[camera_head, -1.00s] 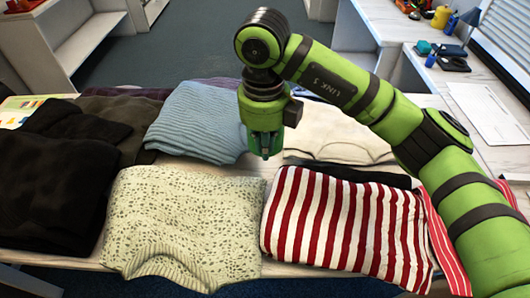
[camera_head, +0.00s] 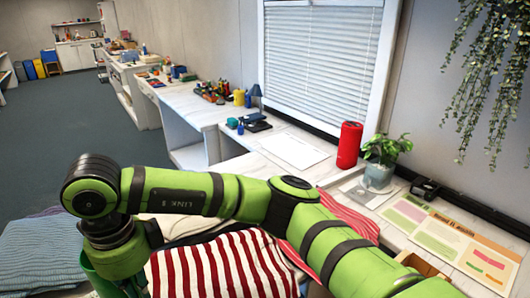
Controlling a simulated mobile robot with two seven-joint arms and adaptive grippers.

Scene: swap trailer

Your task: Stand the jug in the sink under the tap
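My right arm reaches in from the lower right across the front of the view. Its gripper (camera_head: 118,284) hangs down at the lower left over the folded clothes, and its fingertips are cut off by the bottom edge. I cannot see whether it is open or shut. My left gripper is not in view. I cannot make out a jug, a sink or a tap for certain. A small kitchen counter (camera_head: 78,42) stands at the far back left, too small to show details.
A striped red and white garment (camera_head: 225,268) lies in front. A white desk (camera_head: 200,110) runs along the window wall, with a yellow container (camera_head: 239,97), a red cylinder (camera_head: 348,145) and a potted plant (camera_head: 380,165). Open carpet (camera_head: 60,130) lies to the left.

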